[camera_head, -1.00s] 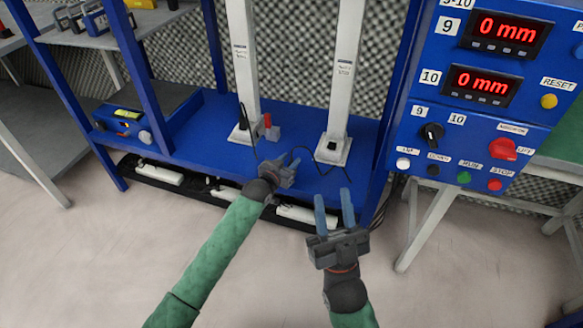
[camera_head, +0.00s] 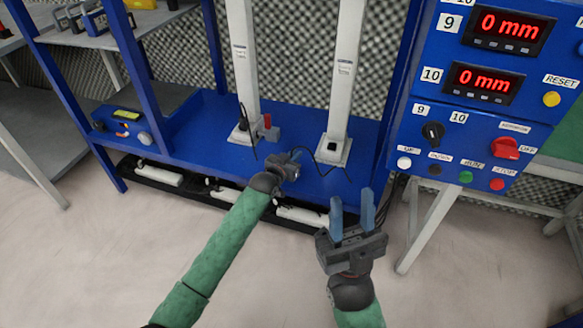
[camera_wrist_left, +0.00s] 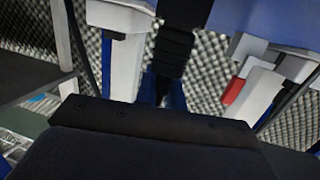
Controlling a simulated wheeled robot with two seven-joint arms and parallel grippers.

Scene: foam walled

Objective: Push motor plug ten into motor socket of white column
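Two white columns stand on the blue bench: the left column (camera_head: 243,65) and the right column (camera_head: 343,75). The right column's base (camera_head: 333,158) has a dark socket-like part on it. The left column's base (camera_head: 240,134) has a black plug with a cable and a red part beside it. My left gripper (camera_head: 296,156) is low over the bench between the two bases, apart from both. It appears shut on a black ribbed motor plug (camera_wrist_left: 175,40), whose cable curves right towards the right base. Its fingertips are small and partly hidden. My right gripper (camera_head: 352,212) is open and empty, in front of the bench.
A blue control panel (camera_head: 475,130) with red displays and buttons stands at the right. Blue shelf posts (camera_head: 127,70) rise at the left, near a blue device (camera_head: 120,120). A black tray (camera_head: 140,176) lies below the bench front. Bench surface between the bases is mostly clear.

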